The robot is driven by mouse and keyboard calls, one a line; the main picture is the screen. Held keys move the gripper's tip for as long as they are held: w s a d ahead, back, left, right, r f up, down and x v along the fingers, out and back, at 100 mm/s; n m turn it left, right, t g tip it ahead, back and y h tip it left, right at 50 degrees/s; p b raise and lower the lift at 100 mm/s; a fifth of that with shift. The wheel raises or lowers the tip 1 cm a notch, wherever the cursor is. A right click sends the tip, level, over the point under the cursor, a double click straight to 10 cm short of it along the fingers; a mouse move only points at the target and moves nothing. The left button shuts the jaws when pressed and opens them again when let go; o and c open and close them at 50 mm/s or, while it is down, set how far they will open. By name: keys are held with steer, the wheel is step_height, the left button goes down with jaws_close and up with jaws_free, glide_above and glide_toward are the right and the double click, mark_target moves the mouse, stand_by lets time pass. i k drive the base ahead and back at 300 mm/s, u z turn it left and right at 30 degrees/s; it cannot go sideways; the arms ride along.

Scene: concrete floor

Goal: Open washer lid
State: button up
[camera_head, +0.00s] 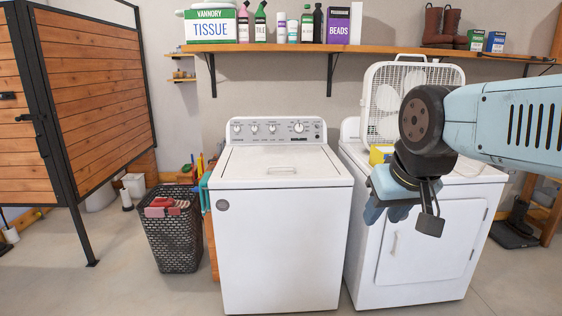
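The white top-loading washer (280,245) stands in the middle of the view. The control panel (280,130) with several knobs rises behind the lid. My gripper (387,212) hangs to the right of the washer, in front of the neighbouring dryer, apart from the lid. The gap between the fingertips is not clear from this angle.
A white dryer (430,250) stands at the right, with a box fan (385,90) and a yellow item on it. A shelf (350,49) with boxes and bottles runs above. A dark laundry basket (172,240) stands left of the washer. The floor in front looks clear.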

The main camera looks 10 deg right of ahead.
mark_target(286, 162)
steer(key=z, duration=0.25)
steer(key=i, duration=1.75)
steer(key=z, duration=0.35)
